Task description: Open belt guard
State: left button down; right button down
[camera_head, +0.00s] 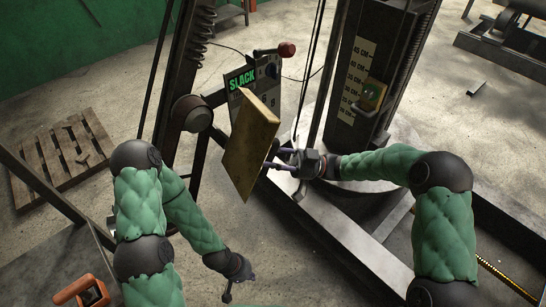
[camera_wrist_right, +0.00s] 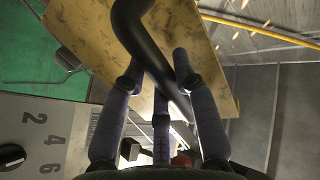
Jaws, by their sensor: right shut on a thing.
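The belt guard (camera_head: 250,148) is a worn yellow panel, standing tilted in the middle of the head view. It fills the upper part of the right wrist view (camera_wrist_right: 85,35). My right gripper (camera_head: 282,163) is at its right side, shut on the guard's handle. In the right wrist view this handle (camera_wrist_right: 140,40) is a dark curved bar running between the gripper's fingers (camera_wrist_right: 158,85). My left gripper (camera_head: 228,290) hangs low and empty near the bottom, apart from the guard. Its fingers are too small to tell their opening.
Behind the guard is a control panel (camera_head: 242,80) reading "SLACK", with a red-knobbed lever (camera_head: 286,50). A dark column (camera_head: 375,60) with a centimetre scale stands right. A wooden pallet (camera_head: 60,158) lies left. An orange object (camera_head: 82,291) is at lower left. Open floor lies below the guard.

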jog(key=c, duration=1.3)
grip_release()
jog(key=shift+w+r, duration=0.1)
jog(key=shift+w, duration=0.05)
jog(key=o, duration=0.4)
jog(key=shift+w, duration=0.1)
jog(key=shift+c, duration=0.2)
jog(key=shift+d, duration=0.1)
jog(key=v, duration=1.2)
